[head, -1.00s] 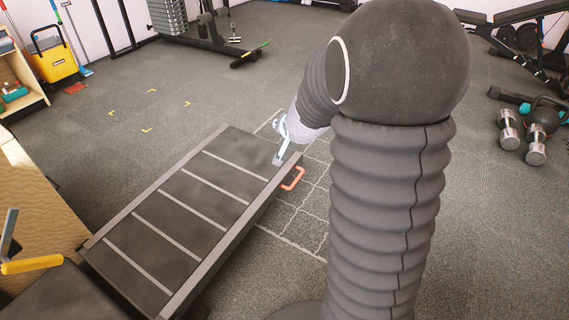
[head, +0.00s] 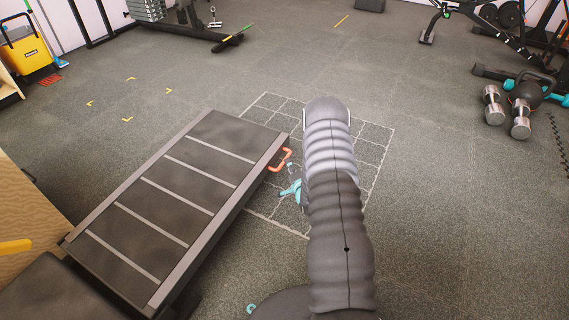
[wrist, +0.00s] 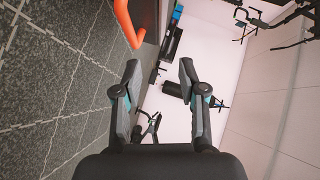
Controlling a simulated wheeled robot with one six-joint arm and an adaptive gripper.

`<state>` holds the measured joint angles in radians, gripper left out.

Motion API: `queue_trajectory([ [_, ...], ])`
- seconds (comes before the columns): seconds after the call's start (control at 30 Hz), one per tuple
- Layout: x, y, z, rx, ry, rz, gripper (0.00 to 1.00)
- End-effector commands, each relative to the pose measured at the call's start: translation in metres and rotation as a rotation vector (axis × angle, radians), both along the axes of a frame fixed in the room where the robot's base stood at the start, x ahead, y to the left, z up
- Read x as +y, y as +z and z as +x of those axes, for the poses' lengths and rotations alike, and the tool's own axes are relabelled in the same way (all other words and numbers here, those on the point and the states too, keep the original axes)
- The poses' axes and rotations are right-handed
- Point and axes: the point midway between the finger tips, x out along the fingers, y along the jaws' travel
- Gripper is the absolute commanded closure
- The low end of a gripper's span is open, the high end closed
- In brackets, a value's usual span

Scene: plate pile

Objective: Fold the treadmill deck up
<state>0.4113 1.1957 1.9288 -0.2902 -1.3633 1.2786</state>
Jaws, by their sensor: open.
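The treadmill deck (head: 142,208), dark with pale cross stripes and grey side rails, lies low and nearly flat at the left of the head view. An orange handle (head: 282,160) sticks out from its right rail near the far end. The handle also shows at the top of the wrist view (wrist: 126,20), partly cut off. My gripper (wrist: 159,72) is open and empty, with the handle ahead of it and to the left in that view. In the head view its teal part (head: 291,188) shows just below the handle, apart from it; my arm hides the rest.
A marked grid (head: 372,158) lies on the floor under and right of my arm. Dumbbells (head: 520,120) and a kettlebell (head: 530,90) stand at the right. A yellow bucket (head: 27,52) stands far left. Open floor lies beyond the deck.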

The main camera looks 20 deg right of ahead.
Motion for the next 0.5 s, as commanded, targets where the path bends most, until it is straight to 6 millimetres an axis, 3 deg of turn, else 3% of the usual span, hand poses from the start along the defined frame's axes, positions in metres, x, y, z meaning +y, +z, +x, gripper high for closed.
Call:
queue_trajectory([
  [0.03,-0.002,-0.019,-0.008,-0.017,-0.008,0.030,0.59],
  [0.2,-0.003,-0.047,-0.024,-0.073,-0.022,0.100,0.59],
  [0.37,-0.003,-0.055,-0.027,-0.094,-0.026,0.121,0.59],
  [0.5,-0.004,-0.056,-0.013,-0.097,-0.026,0.122,0.59],
])
